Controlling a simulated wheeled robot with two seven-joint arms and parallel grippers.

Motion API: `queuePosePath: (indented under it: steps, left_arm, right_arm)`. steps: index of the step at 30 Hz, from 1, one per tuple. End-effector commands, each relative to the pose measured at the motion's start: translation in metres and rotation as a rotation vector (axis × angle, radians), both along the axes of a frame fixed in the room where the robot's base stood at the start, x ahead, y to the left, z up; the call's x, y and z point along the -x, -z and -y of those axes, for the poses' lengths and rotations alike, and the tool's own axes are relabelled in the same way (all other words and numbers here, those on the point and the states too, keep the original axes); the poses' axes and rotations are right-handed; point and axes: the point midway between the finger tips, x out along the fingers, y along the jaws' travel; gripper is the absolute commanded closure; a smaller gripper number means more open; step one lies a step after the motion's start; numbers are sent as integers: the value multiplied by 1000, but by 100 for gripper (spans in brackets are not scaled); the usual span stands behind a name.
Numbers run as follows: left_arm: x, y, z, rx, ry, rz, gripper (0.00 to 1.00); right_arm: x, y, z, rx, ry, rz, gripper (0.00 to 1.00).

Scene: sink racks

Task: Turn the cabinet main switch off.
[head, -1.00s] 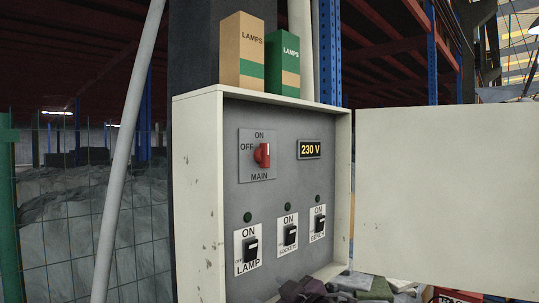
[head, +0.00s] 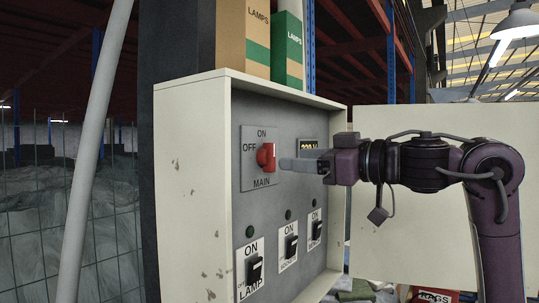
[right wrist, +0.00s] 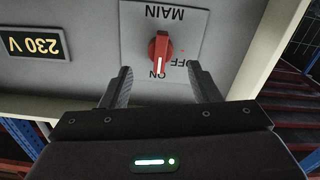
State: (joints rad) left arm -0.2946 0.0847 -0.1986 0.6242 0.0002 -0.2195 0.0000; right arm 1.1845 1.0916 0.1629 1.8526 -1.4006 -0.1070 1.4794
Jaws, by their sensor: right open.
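The red main switch knob (head: 266,156) sits on a grey plate (head: 247,176) marked ON, OFF and MAIN inside the open cabinet (head: 190,150). In the right wrist view the plate is upside down, and the white mark on the knob (right wrist: 160,54) points toward ON. My right gripper (head: 287,164) comes in from the right, level with the knob and just short of it. In the right wrist view its two fingers (right wrist: 160,87) are spread and empty, one to each side below the knob, apart from it. My left gripper is not in view.
A lit 230 V display (right wrist: 34,44) is beside the plate, partly hidden by my gripper in the head view. Below are lamp (head: 254,269), sockets (head: 290,246) and bench switches. The cabinet door (head: 400,245) stands open at right. Boxes of lamps (head: 243,45) stand on top.

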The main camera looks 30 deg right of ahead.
Motion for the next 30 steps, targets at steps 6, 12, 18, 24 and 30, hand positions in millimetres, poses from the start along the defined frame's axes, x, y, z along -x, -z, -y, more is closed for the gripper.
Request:
queuePosePath:
  steps: [6, 12, 18, 24, 30]
  left_arm:
    - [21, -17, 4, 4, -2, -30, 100]
    - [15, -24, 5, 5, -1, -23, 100]
    - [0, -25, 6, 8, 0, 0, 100]
    - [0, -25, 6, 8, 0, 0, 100]
    - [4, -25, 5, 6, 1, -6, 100]
  right_arm:
    - [-35, -3, -16, -1, -5, -3, 44]
    - [-53, -1, -22, 0, -1, 1, 44]
    - [-56, 0, -23, 2, 0, 1, 44]
    - [-55, 0, -23, 2, 0, 1, 56]
    - [-55, 0, -23, 2, 0, 1, 82]
